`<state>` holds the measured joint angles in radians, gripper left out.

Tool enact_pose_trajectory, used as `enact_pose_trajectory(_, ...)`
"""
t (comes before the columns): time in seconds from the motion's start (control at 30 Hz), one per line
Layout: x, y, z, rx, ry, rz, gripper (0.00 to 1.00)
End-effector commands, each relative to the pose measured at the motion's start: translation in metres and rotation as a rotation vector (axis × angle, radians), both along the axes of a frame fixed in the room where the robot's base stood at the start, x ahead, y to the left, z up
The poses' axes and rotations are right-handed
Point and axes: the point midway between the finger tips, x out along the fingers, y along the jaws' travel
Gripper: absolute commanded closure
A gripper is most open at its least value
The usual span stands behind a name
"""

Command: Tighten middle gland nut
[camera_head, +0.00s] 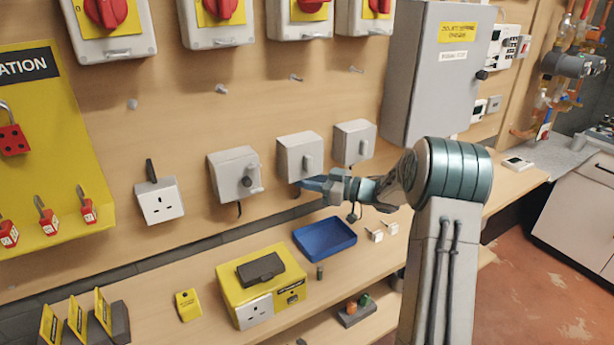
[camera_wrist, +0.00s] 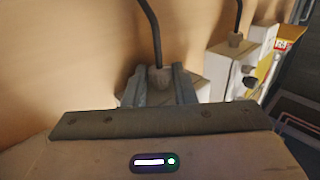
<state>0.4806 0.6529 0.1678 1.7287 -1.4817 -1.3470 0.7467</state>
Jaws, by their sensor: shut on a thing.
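The middle grey box (camera_head: 299,157) is on the wooden wall panel between two similar grey boxes. My gripper (camera_head: 304,184) is just under its lower edge in the head view. A dark cable (camera_wrist: 152,28) runs out of the nut. The nut is hidden by the fingers in the head view.
The left grey box (camera_head: 234,172) and right grey box (camera_head: 354,141) stand close on either side. Another gland (camera_wrist: 235,41) with its cable shows in the wrist view. Below, the bench holds a blue tray (camera_head: 325,238) and a yellow socket box (camera_head: 262,285).

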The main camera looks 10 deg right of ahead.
Motion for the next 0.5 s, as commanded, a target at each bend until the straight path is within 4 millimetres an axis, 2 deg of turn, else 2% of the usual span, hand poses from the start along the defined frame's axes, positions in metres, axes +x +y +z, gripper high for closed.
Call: enact_pose_trajectory(0.5,0.0009,0.0001,-0.0004,0.001,-0.001,0.051,0.99)
